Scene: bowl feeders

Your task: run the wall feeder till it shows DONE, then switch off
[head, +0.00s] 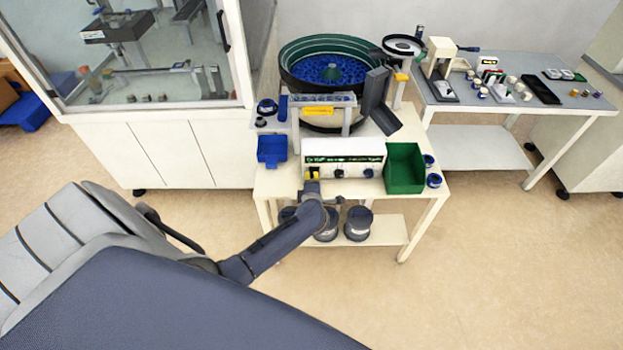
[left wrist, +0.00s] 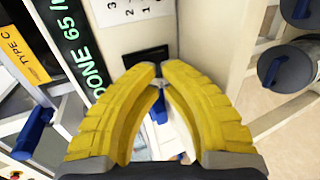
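The feeder's bowl (head: 330,70), dark with a green rim and blue parts inside, stands at the back of a cream table. Its white control box (head: 343,150) sits in front, with a green-lit display (head: 345,159). In the left wrist view the display (left wrist: 75,45) reads DONE 65, the rest cut off. My left gripper (head: 312,174) is at the left of the box's front. Its yellow fingertips (left wrist: 160,72) are together, close to a black switch plate (left wrist: 147,57); I cannot tell whether they touch it. My right gripper is out of view.
A green bin (head: 405,168) stands right of the box and a blue bin (head: 271,150) left of it. A grey chute (head: 377,100) slopes beside the bowl. Dark pots (head: 358,222) sit on the lower shelf. Another table (head: 590,98) with small items stands right.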

